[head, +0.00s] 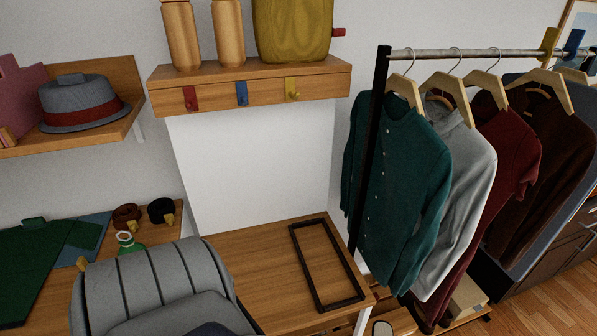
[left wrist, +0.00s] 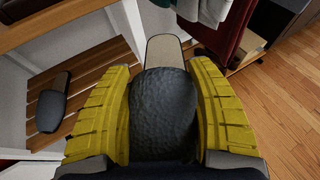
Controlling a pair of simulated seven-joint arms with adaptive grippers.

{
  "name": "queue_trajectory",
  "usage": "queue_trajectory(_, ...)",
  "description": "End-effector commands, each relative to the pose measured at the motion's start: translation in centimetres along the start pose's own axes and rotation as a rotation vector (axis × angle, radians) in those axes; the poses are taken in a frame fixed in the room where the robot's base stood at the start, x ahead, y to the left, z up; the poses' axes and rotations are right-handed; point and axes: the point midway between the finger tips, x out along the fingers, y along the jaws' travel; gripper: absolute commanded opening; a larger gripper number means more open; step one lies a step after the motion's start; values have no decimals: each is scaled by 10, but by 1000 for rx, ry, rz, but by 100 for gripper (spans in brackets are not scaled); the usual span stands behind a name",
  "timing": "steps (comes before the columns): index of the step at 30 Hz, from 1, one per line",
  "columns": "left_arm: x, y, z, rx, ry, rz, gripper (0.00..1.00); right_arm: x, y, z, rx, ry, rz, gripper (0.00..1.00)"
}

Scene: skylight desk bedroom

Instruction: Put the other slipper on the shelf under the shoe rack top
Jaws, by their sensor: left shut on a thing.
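My left gripper (left wrist: 165,95), with yellow ridged fingers, is shut on a dark grey slipper (left wrist: 160,105) in the left wrist view. The slipper's tan insole (left wrist: 163,50) points away from me. A matching slipper (left wrist: 50,105) rests on the slatted wooden shelf (left wrist: 100,62) under the rack top, left of the gripper. The shoe rack top (head: 245,262) shows in the head view with an empty black frame (head: 324,264) on it. A tan-soled slipper end (head: 382,328) shows at the bottom edge there; I cannot tell which slipper. My right gripper is not in view.
A clothes rail with a green shirt (head: 405,180) and other garments stands right of the shoe rack. A pale box (left wrist: 250,45) lies beneath the clothes. Wooden floor (left wrist: 270,105) is clear at right.

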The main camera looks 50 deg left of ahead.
Motion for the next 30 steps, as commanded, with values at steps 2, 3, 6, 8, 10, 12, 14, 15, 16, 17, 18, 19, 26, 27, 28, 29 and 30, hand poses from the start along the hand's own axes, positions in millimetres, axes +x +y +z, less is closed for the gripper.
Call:
queue_trajectory(2,8,19,-30,-13,4,55,24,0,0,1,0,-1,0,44)
queue_trajectory(3,12,28,-42,-22,3,77,24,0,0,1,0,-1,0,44)
queue_trajectory(6,22,52,-68,-41,3,120,24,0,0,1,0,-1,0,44)
queue_trajectory(8,30,68,-82,-47,2,137,24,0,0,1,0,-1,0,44)
queue_trajectory(10,40,88,-96,-52,1,149,24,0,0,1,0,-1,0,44)
queue_trajectory(12,52,110,-109,-53,1,152,24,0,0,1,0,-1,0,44)
queue_trajectory(14,62,128,-118,-52,1,148,24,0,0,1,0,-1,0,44)
queue_trajectory(15,69,140,-122,-50,0,143,24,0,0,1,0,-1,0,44)
queue_trajectory(16,73,148,-126,-48,0,138,24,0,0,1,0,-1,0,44)
queue_trajectory(17,78,156,-129,-47,0,133,24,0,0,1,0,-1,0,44)
queue_trajectory(18,83,166,-132,-45,-1,125,24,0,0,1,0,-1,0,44)
queue_trajectory(19,87,173,-134,-42,-1,119,24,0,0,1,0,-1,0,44)
queue_trajectory(26,105,209,-146,-33,0,88,24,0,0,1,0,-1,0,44)
queue_trajectory(27,107,212,-147,-33,0,84,24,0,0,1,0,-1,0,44)
queue_trajectory(28,108,214,-147,-32,-1,82,24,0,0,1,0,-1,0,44)
queue_trajectory(29,111,215,-147,-32,-1,80,24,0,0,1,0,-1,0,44)
queue_trajectory(30,115,217,-146,-32,-3,79,24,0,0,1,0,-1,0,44)
